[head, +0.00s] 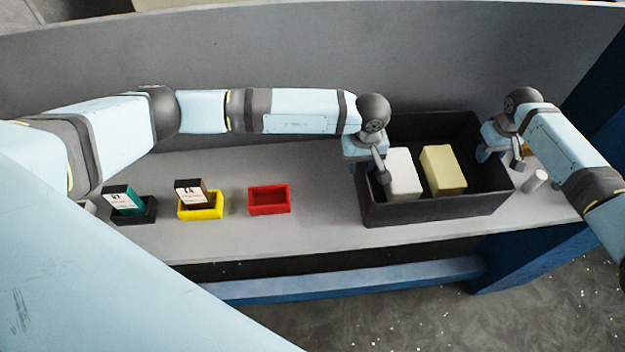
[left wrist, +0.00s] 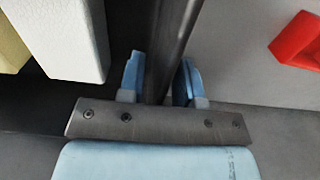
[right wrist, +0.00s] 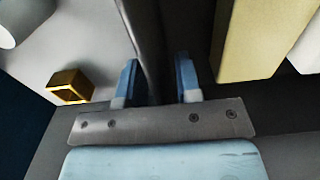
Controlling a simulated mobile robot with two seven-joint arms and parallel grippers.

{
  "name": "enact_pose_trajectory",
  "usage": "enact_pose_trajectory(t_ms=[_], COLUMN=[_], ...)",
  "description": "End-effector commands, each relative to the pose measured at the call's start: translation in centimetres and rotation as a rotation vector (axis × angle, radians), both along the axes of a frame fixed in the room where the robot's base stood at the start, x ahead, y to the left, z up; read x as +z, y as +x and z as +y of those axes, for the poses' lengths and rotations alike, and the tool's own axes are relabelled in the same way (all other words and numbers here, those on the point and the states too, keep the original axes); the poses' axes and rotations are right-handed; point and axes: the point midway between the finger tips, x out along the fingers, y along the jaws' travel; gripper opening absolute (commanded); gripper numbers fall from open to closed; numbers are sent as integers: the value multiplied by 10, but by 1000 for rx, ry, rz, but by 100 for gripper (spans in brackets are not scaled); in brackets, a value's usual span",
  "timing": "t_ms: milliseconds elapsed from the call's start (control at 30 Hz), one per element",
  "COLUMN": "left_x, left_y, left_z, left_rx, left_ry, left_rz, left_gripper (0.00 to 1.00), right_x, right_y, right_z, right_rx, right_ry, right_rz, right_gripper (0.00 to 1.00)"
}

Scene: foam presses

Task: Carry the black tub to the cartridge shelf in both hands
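The black tub (head: 430,214) is a large open box at the right part of the grey bench. It looks level and seems to rest there. A white block (head: 403,174) and a pale yellow block (head: 443,170) stand inside it. My left gripper (head: 384,174) is at the tub's left wall, with one finger on each side of it. In the left wrist view the fingers (left wrist: 160,82) close in on that wall. My right gripper (head: 516,160) is at the right wall, partly hidden in the head view. In the right wrist view its fingers (right wrist: 157,82) straddle the wall closely.
Left of the tub sit a red tray (head: 269,200), a yellow tray (head: 201,208) and a black tray (head: 135,212); the last two hold labelled cartridges. A white cylinder (head: 534,181) and a small gold box (right wrist: 70,87) lie right of the tub. A grey panel (head: 300,50) stands behind.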

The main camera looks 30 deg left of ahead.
Motion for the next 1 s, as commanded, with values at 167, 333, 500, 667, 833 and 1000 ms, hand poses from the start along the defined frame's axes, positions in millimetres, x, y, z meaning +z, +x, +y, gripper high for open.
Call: enact_pose_trajectory(t_ms=[167,333,500,667,833,1000], left_x=[5,32,70,99,117,121], left_y=[0,1,1,0,0,0], left_z=[0,0,0,0,0,0], left_rx=[0,-2,-1,-1,0,0], left_ry=[0,-1,-1,0,-1,0], left_rz=[-1,-4,-4,-4,-3,0], left_gripper=[32,32,32,32,32,32], right_x=[0,0,0,0,0,10], right_y=[0,0,0,0,0,0], right_z=[0,0,0,0,0,0], right_rx=[0,0,0,0,0,1], right_ry=[0,0,0,0,0,1], right_rz=[0,0,0,0,0,0], right_gripper=[32,32,32,32,32,32])
